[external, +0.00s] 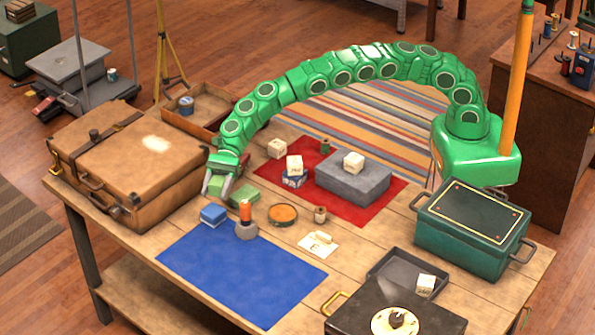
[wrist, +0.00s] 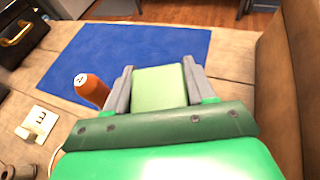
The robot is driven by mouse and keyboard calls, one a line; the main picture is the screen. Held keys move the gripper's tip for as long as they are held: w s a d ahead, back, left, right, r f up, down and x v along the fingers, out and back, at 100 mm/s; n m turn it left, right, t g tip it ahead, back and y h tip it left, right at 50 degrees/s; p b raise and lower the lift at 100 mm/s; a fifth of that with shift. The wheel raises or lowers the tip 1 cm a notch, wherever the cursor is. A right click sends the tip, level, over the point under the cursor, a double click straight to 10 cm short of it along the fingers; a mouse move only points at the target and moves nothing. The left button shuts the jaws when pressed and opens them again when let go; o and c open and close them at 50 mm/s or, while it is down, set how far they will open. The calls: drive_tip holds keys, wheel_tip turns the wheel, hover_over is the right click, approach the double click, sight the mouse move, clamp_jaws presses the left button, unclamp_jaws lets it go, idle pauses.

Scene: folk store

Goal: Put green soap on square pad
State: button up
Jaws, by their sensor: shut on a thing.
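My gripper (external: 219,188) is shut on a green soap block (wrist: 160,88), held between the grey fingers at the left end of the table; its height above the wood is hard to tell. A second green block (external: 243,194) lies just right of the gripper. A flat blue mat (external: 240,273) lies at the table's front; it also shows ahead of my gripper in the wrist view (wrist: 70,60). A red mat (external: 352,209) lies behind. A small white square (external: 314,250) bears a pale piece. I cannot tell which of these is the square pad.
A blue block (external: 213,214) and an orange-handled tool (external: 246,217) stand at the blue mat's back edge. A brown suitcase (external: 135,165) is close left of my gripper. A grey slab (external: 350,183) and pale cubes sit on the red mat. The blue mat's middle is clear.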

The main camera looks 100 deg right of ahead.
sight(210, 213)
drive_tip(key=shift+w+a+f, duration=0.2)
drive_tip(key=shift+w+f, duration=0.35)
drive_tip(key=shift+f, duration=0.2)
drive_tip(key=shift+w+a+f, duration=0.2)
drive_tip(key=shift+w+f, duration=0.35)
drive_tip(key=shift+f, duration=0.15)
drive_tip(key=shift+w+f, duration=0.1)
drive_tip(key=shift+f, duration=1.5)
drive_tip(key=shift+f, duration=0.15)
drive_tip(key=o, duration=1.1)
drive_tip(key=shift+d+r, duration=0.1)
drive_tip(key=shift+r, duration=0.1)
drive_tip(key=v, duration=1.2)
